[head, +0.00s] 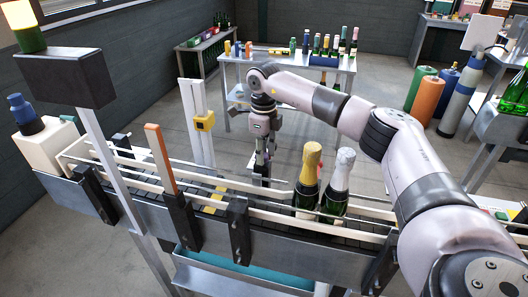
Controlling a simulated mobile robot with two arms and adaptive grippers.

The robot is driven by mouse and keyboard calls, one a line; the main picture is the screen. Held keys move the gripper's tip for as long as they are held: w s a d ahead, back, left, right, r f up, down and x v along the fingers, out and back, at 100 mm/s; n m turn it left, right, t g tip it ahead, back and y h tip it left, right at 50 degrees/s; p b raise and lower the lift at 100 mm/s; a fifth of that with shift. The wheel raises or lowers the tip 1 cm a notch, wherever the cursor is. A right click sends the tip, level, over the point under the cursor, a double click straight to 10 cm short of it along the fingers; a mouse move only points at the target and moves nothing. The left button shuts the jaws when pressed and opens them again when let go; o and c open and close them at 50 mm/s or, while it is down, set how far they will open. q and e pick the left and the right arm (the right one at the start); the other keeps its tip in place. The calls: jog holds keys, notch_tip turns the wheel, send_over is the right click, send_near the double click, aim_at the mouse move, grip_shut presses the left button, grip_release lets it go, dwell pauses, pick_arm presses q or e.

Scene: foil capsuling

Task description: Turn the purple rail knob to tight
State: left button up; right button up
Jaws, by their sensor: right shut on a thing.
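The conveyor (215,225) runs across the middle with pale guide rails (270,207) along its sides. My right gripper (262,163) reaches down from above to the far side of the conveyor, at a rail bracket behind the far rail. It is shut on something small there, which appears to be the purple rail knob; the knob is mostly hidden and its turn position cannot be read. My left gripper is not in view.
A gold-topped bottle (307,180) and a silver-topped bottle (338,185) stand on the conveyor right of my gripper. An orange upright (160,158) and a yellow-boxed post (204,121) stand to the left. A table with bottles (290,62) is behind.

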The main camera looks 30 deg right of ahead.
jog(key=m, duration=0.4)
jog(key=shift+r+m, duration=0.15)
jog(key=shift+m, duration=0.15)
jog(key=m, duration=0.5)
jog(key=shift+w+a+m, duration=0.1)
jog(key=shift+a+m, duration=0.1)
jog(key=shift+m, duration=0.1)
jog(key=m, duration=0.5)
jog(key=shift+w+m, duration=0.15)
jog(key=shift+m, duration=2.25)
jog(key=shift+r, duration=0.1)
jog(key=o, duration=1.2)
jog(key=shift+a, duration=0.1)
jog(key=shift+c, duration=0.2)
jog(key=shift+f, duration=0.2)
